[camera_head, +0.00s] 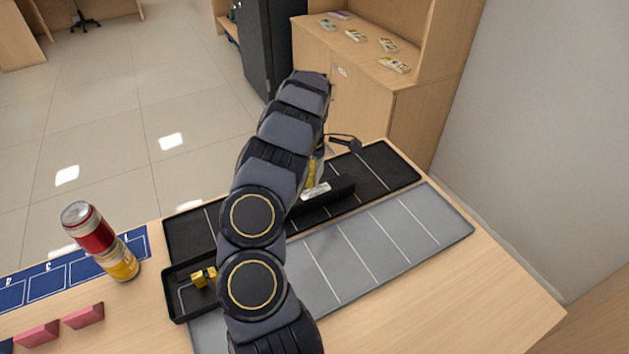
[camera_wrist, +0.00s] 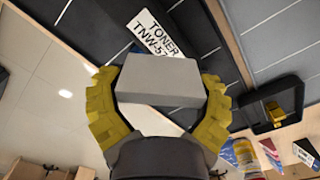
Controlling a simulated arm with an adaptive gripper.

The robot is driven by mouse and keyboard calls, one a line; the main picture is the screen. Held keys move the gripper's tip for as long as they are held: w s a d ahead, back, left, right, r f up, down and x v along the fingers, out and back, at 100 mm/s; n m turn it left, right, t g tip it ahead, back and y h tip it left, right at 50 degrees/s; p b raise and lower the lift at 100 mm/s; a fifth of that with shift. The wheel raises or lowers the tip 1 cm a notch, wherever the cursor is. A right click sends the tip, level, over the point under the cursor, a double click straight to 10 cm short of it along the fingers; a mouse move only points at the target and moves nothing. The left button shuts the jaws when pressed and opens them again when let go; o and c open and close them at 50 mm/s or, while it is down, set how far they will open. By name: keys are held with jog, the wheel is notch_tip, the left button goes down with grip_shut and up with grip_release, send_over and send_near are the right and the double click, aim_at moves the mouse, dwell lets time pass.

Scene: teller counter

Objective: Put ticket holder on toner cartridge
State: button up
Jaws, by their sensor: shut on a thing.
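My gripper (camera_wrist: 160,95) has its yellow fingers closed on both sides of a pale grey block, which I take as the ticket holder (camera_wrist: 160,82). The toner cartridge is a dark bar with a white label, lying on the black tray; its label (camera_head: 317,190) shows beside my arm. In the wrist view the label (camera_wrist: 157,30) reads TONER and shows just beyond the grey block. I cannot tell whether block and cartridge touch. In the head view my arm hides the held block and most of my gripper; a bit of yellow finger shows near the cartridge.
A grey sectioned tray (camera_head: 375,250) lies in front of the black tray (camera_head: 385,165). A small black tray (camera_head: 177,308) holds a yellow item (camera_head: 199,280). A red can (camera_head: 88,228) stands on a yellow one (camera_head: 122,264) at left. Pink blocks (camera_head: 84,315) lie nearby.

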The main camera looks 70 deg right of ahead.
jog(key=shift+w+d+f, duration=0.15)
jog(key=shift+d+f, duration=0.4)
jog(key=shift+f, duration=0.15)
jog(key=shift+d+f, duration=0.15)
jog(key=shift+f, duration=1.45)
jog(key=shift+f, duration=0.15)
jog(key=o, duration=1.1)
